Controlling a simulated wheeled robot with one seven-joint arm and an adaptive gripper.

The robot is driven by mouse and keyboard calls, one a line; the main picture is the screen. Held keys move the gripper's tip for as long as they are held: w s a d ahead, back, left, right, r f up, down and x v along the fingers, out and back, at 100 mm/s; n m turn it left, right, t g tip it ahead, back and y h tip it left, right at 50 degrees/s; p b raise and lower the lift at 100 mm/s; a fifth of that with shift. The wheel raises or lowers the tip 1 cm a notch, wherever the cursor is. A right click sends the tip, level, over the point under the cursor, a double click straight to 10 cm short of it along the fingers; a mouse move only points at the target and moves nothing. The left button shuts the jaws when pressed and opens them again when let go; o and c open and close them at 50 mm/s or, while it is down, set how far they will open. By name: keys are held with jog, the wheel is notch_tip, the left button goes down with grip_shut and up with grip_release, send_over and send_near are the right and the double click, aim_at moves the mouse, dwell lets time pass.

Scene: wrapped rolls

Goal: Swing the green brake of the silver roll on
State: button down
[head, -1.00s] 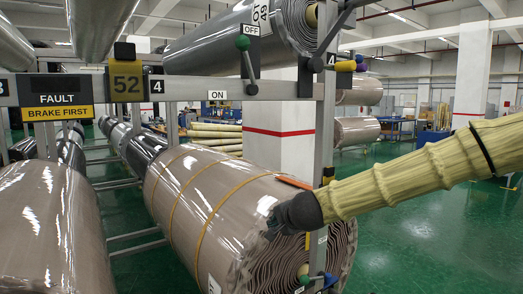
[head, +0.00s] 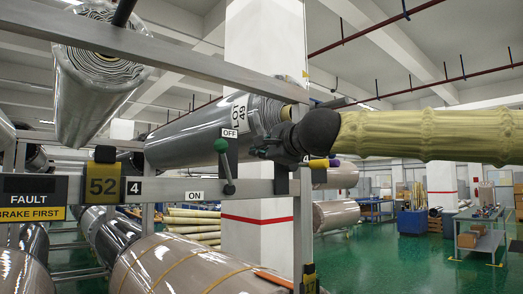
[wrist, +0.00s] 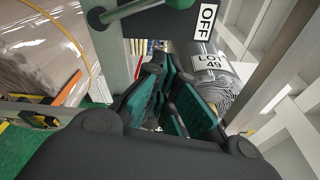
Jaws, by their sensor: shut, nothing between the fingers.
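The silver roll (head: 190,138) lies in the rack's upper level, with a LOT 49 label that also shows in the wrist view (wrist: 211,63). My gripper (head: 268,146) is shut and empty, just right of the brake plate, near the roll's end. In the wrist view my gripper (wrist: 172,97) has green pads, below the OFF plate and right of the lever (wrist: 112,14); a gap separates them.
A grey rack beam (head: 175,190) runs below the brake, and an upright post (head: 303,225) stands at its right end. A brown wrapped roll (head: 175,270) lies below. A FAULT, BRAKE FIRST sign (head: 30,198) is at left. Open floor (head: 400,262) lies to the right.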

aim_at(233, 154)
jog(key=p+x, duration=0.2)
jog(key=x, duration=0.6)
jog(key=s+a, duration=0.1)
jog(key=s+a+r+p, duration=0.1)
jog(key=s, duration=0.1)
jog(key=shift+s+a, duration=0.15)
jog(key=shift+a, duration=0.15)
jog(key=shift+f, duration=0.1)
